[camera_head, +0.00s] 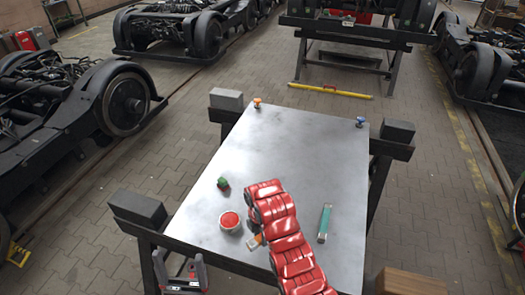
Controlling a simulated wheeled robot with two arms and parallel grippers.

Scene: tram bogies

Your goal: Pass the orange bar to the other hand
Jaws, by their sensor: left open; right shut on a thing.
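The orange bar (253,243) shows as a small orange and pale piece low on the metal table, just left of my red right arm. My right gripper (257,236) is shut on it; the arm hides most of the jaws and part of the bar. I cannot tell whether the bar touches the tabletop. My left gripper (179,262) is open and empty at the lower left, by the table's near left edge, apart from the bar.
A round tin with a red top (230,221), a small green object (223,183) and a teal bar (324,223) are on the table (300,145). Orange (257,103) and blue (360,121) knobs are at its far corners. The table's far middle is clear.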

